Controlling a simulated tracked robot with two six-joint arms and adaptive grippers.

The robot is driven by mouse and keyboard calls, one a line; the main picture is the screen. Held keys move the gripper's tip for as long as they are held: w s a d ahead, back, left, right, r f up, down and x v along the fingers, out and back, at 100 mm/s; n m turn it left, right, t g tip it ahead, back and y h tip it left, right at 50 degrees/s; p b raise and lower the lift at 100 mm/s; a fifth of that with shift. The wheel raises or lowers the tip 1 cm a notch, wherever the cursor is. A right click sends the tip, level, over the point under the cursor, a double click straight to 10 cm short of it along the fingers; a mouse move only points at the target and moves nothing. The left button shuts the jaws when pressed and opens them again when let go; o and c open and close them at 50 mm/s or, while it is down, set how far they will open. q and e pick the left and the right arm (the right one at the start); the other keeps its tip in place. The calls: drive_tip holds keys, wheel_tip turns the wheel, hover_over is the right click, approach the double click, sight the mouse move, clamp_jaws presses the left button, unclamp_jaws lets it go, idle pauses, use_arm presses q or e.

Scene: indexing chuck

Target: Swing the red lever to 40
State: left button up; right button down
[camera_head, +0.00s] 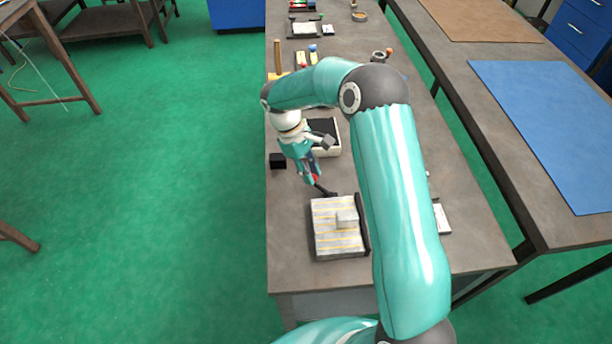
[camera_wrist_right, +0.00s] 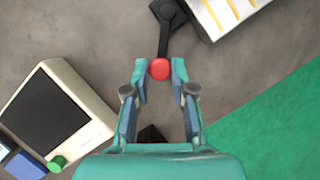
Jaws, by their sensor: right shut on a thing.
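The red lever's round knob (camera_wrist_right: 160,70) sits between the fingertips of my right gripper (camera_wrist_right: 160,66) in the right wrist view. The gripper is shut on the knob. The lever's dark arm (camera_wrist_right: 163,42) runs up from the knob to a dark pivot beside a pale block with yellow stripes. In the head view my right gripper (camera_head: 314,176) is above the bench behind the striped block (camera_head: 325,238), and the dark lever arm (camera_head: 325,191) slants down from it toward the block's far edge. No scale numbers are readable. My left gripper is out of view.
A pale box with a dark panel (camera_wrist_right: 92,132) stands to the left in the right wrist view. In the head view a black cube (camera_head: 278,161) is near the bench's left edge. My right arm hides part of the bench.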

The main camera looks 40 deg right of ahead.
drive_tip(key=shift+w+d+m, duration=0.1)
drive_tip(key=shift+d+m, duration=0.2)
drive_tip(key=shift+m, duration=0.2)
drive_tip(key=c, duration=1)
unclamp_jaws()
drive_tip(key=shift+r, duration=0.1)
drive_tip(key=v, duration=1.1)
drive_tip(key=shift+w+r, duration=0.2)
drive_tip(key=shift+r, duration=0.15)
drive_tip(key=shift+s, duration=0.1)
